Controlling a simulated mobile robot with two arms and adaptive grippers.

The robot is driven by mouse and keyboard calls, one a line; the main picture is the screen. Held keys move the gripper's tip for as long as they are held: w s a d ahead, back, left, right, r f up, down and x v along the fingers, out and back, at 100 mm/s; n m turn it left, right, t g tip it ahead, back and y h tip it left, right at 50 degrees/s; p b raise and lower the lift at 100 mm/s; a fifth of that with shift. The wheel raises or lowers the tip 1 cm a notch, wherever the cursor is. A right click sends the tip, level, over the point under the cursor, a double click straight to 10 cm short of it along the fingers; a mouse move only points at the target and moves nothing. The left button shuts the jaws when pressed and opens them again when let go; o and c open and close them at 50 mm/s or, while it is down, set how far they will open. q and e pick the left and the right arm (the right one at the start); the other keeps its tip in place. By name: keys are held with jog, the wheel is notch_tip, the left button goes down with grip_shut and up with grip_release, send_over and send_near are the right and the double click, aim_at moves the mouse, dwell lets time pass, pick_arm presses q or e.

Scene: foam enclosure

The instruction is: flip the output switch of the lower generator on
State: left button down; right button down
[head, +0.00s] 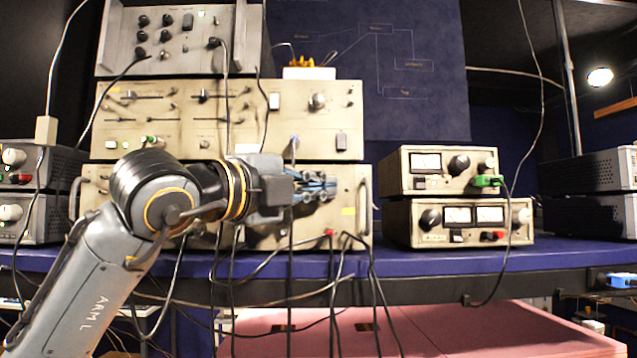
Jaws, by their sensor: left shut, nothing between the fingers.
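The lower generator (350,228) is the wide beige unit at the bottom of the left-hand stack, on the blue bench. It has handles at both ends and a yellow label near its right end. My left gripper (328,188) is shut and empty, in front of the right part of its panel. Whether the fingers touch the panel I cannot tell. My gripper and arm hide much of this panel, and I cannot make out its output switch. The upper generator (285,105) sits on top, with a small dark switch (342,141) near its right end. My right gripper is out of view.
A grey unit (180,45) tops the stack. Cables hang in front of the panels and over the edge of the blue bench (440,260). Two beige metered units (437,171) (458,221) stand stacked to the right. Dark grey boxes (600,172) stand at far right.

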pick_arm(q)
jog(key=s+a+n, duration=0.1)
jog(key=s+a, duration=0.7)
jog(key=shift+s+r+g, duration=0.2)
jog(key=shift+s+g, duration=0.1)
dwell(0.3)
jog(key=shift+a, duration=0.1)
dwell(0.3)
